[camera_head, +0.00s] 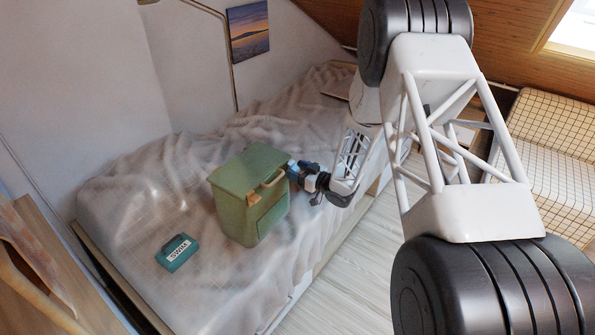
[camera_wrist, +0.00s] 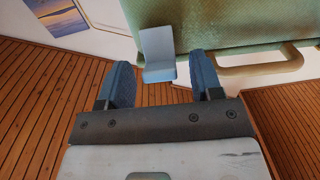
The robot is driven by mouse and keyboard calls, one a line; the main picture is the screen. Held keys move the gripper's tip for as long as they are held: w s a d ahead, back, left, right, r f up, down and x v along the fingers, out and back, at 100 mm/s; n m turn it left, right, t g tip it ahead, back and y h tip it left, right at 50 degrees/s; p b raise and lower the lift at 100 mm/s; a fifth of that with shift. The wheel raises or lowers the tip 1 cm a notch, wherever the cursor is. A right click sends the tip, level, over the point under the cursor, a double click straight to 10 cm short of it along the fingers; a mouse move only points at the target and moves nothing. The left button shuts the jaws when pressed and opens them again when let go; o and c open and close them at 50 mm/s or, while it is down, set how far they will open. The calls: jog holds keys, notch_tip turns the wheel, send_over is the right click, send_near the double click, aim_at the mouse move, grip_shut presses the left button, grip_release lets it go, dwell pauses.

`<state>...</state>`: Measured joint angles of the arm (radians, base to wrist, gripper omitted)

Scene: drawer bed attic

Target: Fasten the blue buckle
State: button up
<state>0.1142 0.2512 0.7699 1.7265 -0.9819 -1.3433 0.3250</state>
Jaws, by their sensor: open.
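A green box (camera_head: 240,208) with a lid stands upright on the bed. In the wrist view its green side (camera_wrist: 225,22) fills the top. A grey-blue buckle (camera_wrist: 158,46) sits at the box's edge, its flat upper plate over the green and its lower part bent at an angle. I cannot tell whether it is latched. My gripper (camera_head: 299,171) is at the box's right side. In the wrist view my gripper (camera_wrist: 160,62) has its blue fingers apart, one on each side of the buckle, with gaps visible on both sides. In the head view the buckle cannot be made out clearly.
A tan handle (camera_head: 267,186) is on the box's front; a tan handle (camera_wrist: 262,68) also shows right of the fingers in the wrist view. A teal labelled case (camera_head: 177,252) lies left of the box. The bed (camera_head: 135,200) is rumpled, with open floor (camera_head: 335,262) beside it.

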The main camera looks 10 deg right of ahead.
jog(key=shift+c, duration=0.2)
jog(key=c, duration=0.9)
jog(key=shift+w+a+r+g+h, duration=0.2)
jog(key=shift+r+g+h, duration=0.1)
jog(key=shift+g+h, duration=0.3)
jog(key=shift+w+a+r+g+h, duration=0.15)
jog(key=shift+r+g+h, duration=0.2)
jog(key=shift+h, duration=0.35)
jog(key=shift+f, duration=0.1)
jog(key=o, duration=0.9)
jog(key=shift+o, duration=0.2)
jog(key=v, duration=0.7)
jog(key=shift+s+d, duration=0.25)
jog(key=shift+d, duration=0.05)
